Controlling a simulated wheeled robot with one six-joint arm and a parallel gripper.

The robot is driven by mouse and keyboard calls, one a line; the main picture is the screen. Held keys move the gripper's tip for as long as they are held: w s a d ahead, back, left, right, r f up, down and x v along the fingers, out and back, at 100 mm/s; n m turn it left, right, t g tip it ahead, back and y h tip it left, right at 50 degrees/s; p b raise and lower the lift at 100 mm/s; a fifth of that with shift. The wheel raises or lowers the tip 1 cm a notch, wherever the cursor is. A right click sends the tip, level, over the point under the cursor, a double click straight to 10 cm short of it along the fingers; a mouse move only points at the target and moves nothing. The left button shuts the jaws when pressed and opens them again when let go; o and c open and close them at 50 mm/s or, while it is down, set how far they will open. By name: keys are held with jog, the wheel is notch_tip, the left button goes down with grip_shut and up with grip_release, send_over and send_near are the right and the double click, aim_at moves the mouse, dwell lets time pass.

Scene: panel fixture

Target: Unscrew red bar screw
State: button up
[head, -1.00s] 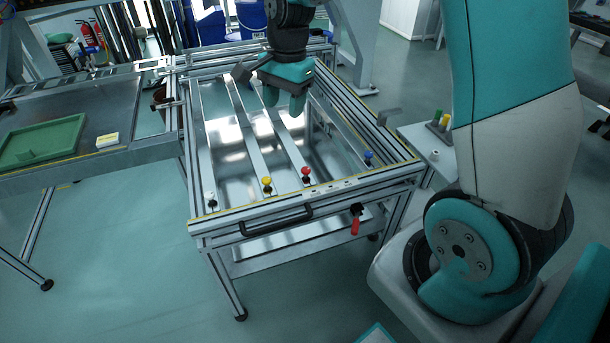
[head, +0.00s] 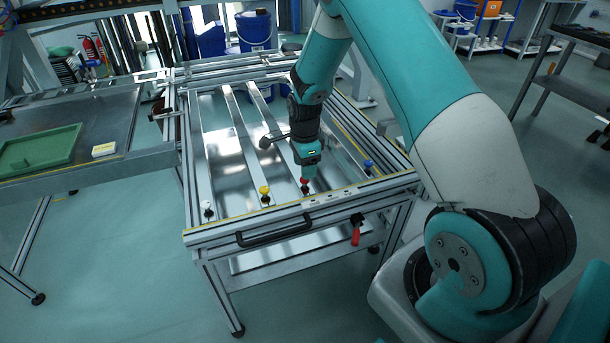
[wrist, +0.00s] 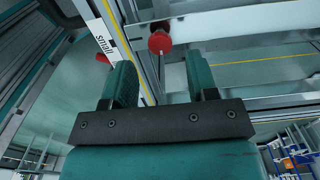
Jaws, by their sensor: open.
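The red bar screw (head: 305,183) is on the front rail of the panel fixture, at the near end of a metal bar. Its round red head (wrist: 160,42) also shows in the wrist view, beyond my fingertips and roughly between them, nearer the right finger. My gripper (head: 306,172) points down just above the red screw in the head view. In the wrist view my gripper (wrist: 163,80) has its two teal fingers apart with nothing between them. The head view does not show whether the fingers touch the screw.
A yellow screw (head: 264,190) stands left of the red one, a white one (head: 208,207) farther left, and a blue one (head: 368,165) to the right. A black handle (head: 275,232) and a red-handled clamp (head: 356,232) are on the front. A green tray (head: 40,148) lies on the left table.

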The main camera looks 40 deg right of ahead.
aim_at(305, 182)
jog(key=shift+f, duration=1.85)
jog(key=c, duration=0.9)
